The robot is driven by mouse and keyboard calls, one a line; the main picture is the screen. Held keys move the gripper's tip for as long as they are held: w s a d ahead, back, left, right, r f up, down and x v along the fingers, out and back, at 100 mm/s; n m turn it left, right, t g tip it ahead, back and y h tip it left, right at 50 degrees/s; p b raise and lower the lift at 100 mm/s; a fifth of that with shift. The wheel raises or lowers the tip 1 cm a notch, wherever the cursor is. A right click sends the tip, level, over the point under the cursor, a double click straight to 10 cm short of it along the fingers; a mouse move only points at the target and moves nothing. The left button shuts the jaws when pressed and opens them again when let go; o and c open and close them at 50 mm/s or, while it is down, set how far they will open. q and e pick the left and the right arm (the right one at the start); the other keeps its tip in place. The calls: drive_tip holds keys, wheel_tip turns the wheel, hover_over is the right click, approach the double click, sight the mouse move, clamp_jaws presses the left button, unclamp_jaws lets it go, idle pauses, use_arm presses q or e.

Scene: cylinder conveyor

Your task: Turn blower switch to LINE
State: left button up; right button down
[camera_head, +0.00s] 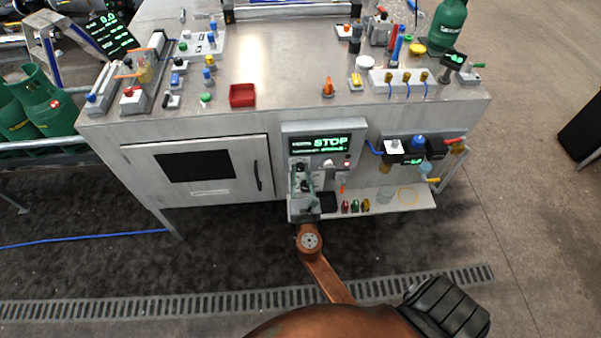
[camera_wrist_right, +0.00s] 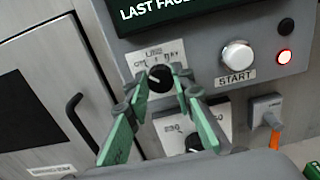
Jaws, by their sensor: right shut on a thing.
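The blower switch is a small black rotary knob (camera_wrist_right: 160,78) on the grey control panel (camera_wrist_right: 206,60), with a white label (camera_wrist_right: 153,52) around it. The label reads LINE at the top, with smaller words to the left and right that are hard to read. My right gripper (camera_wrist_right: 163,77) has its two green-and-grey fingers on either side of the knob, closed on it. The knob's pointer direction is unclear. My left gripper is not in view.
Right of the knob are a silver START button (camera_wrist_right: 237,56), a lit red lamp (camera_wrist_right: 285,56) and a dark button (camera_wrist_right: 286,26). Below is another dark knob (camera_wrist_right: 194,142) on a white plate. A cabinet door handle (camera_wrist_right: 76,115) is left. A shelf (camera_head: 400,203) holds small parts.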

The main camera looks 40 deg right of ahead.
drive_tip(key=shift+m, duration=0.3)
drive_tip(key=shift+f+m, duration=0.1)
drive_tip(key=shift+m, duration=0.4)
drive_tip(key=m+b, duration=0.1)
drive_tip(key=m, duration=0.2)
drive_tip(key=shift+b, duration=0.3)
drive_tip(key=shift+m+b, duration=0.4)
drive_tip(key=shift+m, duration=0.8)
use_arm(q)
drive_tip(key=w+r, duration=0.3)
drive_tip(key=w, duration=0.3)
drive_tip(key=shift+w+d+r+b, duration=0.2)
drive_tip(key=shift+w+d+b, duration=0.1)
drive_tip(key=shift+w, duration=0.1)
use_arm(e)
drive_tip(key=shift+m, duration=0.9)
drive_tip(key=c, duration=1.7)
unclamp_jaws()
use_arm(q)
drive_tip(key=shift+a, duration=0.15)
use_arm(e)
drive_tip(key=shift+o, duration=0.2)
drive_tip(key=shift+s, duration=0.1)
